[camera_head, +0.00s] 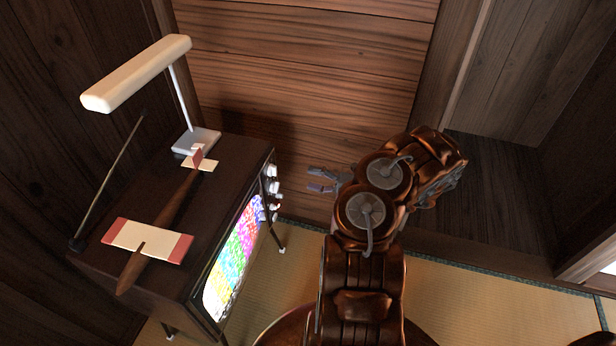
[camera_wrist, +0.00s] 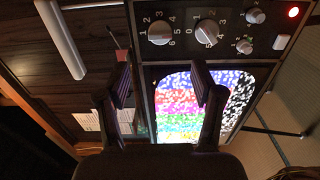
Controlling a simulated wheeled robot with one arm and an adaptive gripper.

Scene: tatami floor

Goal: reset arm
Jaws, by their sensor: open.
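My arm, copper-coloured, rises from the bottom of the head view and bends over at the middle. My gripper (camera_head: 318,180) points left toward the knob side of the television, with a gap between them. In the wrist view my gripper (camera_wrist: 160,88) shows two dark fingers spread apart with nothing between them. The television screen (camera_wrist: 180,110) and its knobs lie beyond the fingers there. The palm hides the lower part of the wrist view.
A wooden television (camera_head: 236,180) on thin legs stands left of my arm. On its top are a white lamp (camera_head: 140,72), a toy plane (camera_head: 165,225) and an antenna (camera_head: 110,180). Wooden walls close off the back. Tatami floor (camera_head: 480,305) is clear at the lower right.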

